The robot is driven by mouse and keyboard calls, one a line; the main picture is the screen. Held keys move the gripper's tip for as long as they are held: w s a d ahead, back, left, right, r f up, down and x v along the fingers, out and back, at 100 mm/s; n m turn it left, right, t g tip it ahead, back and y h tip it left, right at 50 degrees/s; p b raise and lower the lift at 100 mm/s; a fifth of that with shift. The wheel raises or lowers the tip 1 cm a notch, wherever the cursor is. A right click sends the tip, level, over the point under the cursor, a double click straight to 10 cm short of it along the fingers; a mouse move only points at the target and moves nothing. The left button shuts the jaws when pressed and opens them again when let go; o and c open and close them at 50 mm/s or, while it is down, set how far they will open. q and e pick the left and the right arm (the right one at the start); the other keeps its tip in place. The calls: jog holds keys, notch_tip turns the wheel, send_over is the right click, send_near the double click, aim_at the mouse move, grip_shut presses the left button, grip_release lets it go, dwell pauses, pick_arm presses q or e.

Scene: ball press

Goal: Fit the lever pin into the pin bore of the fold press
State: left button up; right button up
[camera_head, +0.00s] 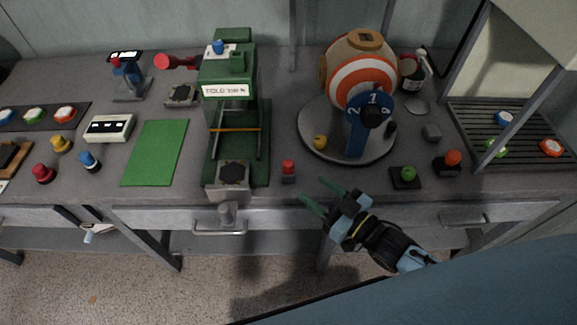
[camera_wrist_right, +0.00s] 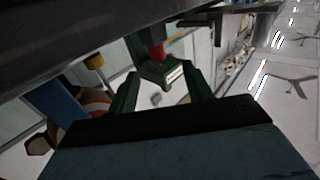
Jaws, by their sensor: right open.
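The fold press (camera_head: 225,72) is a tall green machine with a white label, standing left of the bench's middle. A red-ended lever (camera_head: 178,62) shows at its upper left. A small red-topped piece (camera_head: 288,165) stands just right of the press's front; I cannot tell whether it is the lever pin. My right gripper (camera_head: 317,190) is open and empty at the bench's front edge, to the right of and nearer than that piece. Its two green fingers also show in the right wrist view (camera_wrist_right: 160,85), with red and green shapes beyond them. I cannot make out the pin bore. My left gripper is not in view.
An orange-and-white ball machine (camera_head: 362,75) stands on a round grey base (camera_head: 312,128) behind the right gripper. A green mat (camera_head: 156,152) lies left of the press. Small knobs, including a green one (camera_head: 408,174), stand near the front. Drawer handles (camera_head: 219,230) jut from the bench front.

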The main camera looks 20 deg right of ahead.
aim_at(291, 170)
jog(key=x, duration=0.6)
jog(key=shift+w+a, duration=0.1)
jog(key=shift+w, duration=0.2)
jog(key=shift+d+b+x, duration=0.2)
jog(key=shift+b+x, duration=0.3)
jog(key=shift+x, duration=2.15)
jog(key=shift+w+f, duration=0.1)
jog(key=c, duration=1.1)
